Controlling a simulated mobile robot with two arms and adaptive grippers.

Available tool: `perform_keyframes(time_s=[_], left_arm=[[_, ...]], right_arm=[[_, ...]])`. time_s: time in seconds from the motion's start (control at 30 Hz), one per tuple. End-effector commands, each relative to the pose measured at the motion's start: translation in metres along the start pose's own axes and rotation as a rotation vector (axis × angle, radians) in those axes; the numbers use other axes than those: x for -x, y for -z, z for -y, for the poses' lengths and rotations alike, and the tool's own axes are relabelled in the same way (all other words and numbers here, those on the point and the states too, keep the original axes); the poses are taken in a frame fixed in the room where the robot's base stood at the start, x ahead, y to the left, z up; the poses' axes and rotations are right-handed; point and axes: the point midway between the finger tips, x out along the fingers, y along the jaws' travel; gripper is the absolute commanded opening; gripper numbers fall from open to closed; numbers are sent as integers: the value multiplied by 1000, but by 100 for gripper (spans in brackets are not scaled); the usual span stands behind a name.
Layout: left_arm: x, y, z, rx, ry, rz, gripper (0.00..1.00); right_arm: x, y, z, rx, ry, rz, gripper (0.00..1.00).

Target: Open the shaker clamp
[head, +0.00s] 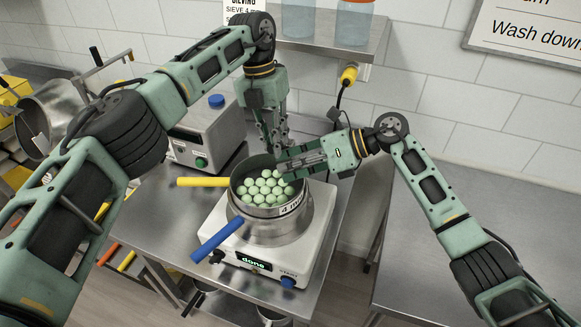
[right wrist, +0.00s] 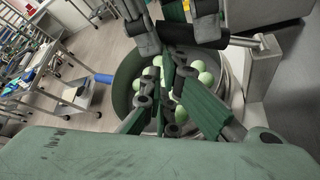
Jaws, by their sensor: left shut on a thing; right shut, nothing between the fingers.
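The shaker (head: 312,250) is a white unit with a display reading "done". A steel sieve stack (head: 282,232) holding pale green balls (head: 262,187) stands on it. The shaker clamp shows in the right wrist view as a silver bar with a black grip (right wrist: 182,32) at the back of the stack; in the head view it is mostly hidden by my grippers. My left gripper (head: 274,142) points down behind the stack and is shut on the black grip. My right gripper (head: 282,165) is shut and empty, its fingers above the balls at the sieve's back rim.
A yellow handle (head: 203,182) and a blue handle (head: 217,240) stick out left from the stack. A grey control box (head: 208,130) stands behind left. A shelf with jars (head: 355,22) hangs above. The steel table at right (head: 450,235) is clear.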

Motion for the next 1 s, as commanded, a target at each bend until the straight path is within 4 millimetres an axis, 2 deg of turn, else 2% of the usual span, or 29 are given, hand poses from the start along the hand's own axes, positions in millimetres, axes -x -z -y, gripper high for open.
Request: perform_keyframes(time_s=[0.03,0.27,0.3,0.47,0.8,0.87,1.0], left_arm=[[0,0,-6,12,-9,-2,0],[-1,0,-6,12,-9,-3,0],[-1,0,-6,12,-9,-3,17],[-2,1,-5,10,-8,-5,31],[1,0,-2,5,-4,-1,31],[6,0,-2,5,-4,0,31],[28,0,-2,6,-3,1,31]], right_arm=[[3,-6,0,-11,-4,7,0],[5,-11,-1,-13,-7,17,0],[5,-12,-1,-13,-7,18,0],[5,-12,-1,-12,-7,17,0],[4,-8,-1,-14,-8,10,0],[4,-8,-1,-15,-8,9,0],[3,-7,-1,-15,-9,8,0]])
